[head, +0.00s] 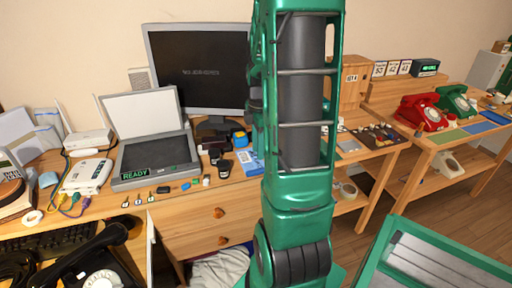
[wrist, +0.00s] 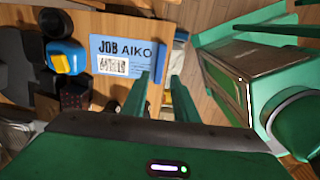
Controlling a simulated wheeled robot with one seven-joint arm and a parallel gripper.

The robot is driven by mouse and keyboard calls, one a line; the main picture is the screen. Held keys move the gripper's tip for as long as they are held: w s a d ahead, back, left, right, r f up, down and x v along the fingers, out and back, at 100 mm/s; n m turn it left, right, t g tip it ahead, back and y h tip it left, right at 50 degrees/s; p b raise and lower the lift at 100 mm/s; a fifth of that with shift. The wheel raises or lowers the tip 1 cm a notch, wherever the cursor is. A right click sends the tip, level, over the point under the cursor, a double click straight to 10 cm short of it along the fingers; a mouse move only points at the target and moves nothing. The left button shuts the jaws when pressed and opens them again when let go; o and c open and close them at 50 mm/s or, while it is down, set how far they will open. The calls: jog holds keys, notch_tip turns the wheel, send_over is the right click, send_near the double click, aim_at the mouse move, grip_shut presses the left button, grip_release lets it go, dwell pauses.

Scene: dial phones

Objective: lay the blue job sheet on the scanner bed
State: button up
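The blue job sheet (wrist: 130,48), printed "JOB AIKO" with a barcode label, lies on the wooden desk in the wrist view. In the head view the sheet (head: 248,163) shows just left of my arm, which hides part of it. My gripper (wrist: 160,78) has its two green fingers apart, with nothing visibly held. Its fingertips overlap the sheet's lower right part in the wrist view; I cannot tell whether they touch it. The gripper is hidden in the head view. The scanner (head: 118,184) stands on the desk at left, lid raised, dark bed exposed, reading "READY".
A blue and yellow object (wrist: 66,56) and dark items sit left of the sheet. The monitor (head: 198,70) stands behind. Small items line the desk's front edge by the scanner. A black telephone (head: 95,262) is at front left. Red (head: 424,112) and green telephones stand on the right table.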

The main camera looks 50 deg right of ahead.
aim_at(258, 170)
jog(key=shift+f, duration=4.35)
jog(key=shift+a, duration=0.1)
jog(key=c, duration=0.6)
jog(key=shift+s, duration=0.1)
grip_shut()
jog(key=shift+w+r, duration=0.2)
jog(key=shift+r, duration=2.35)
jog(key=shift+s, duration=0.1)
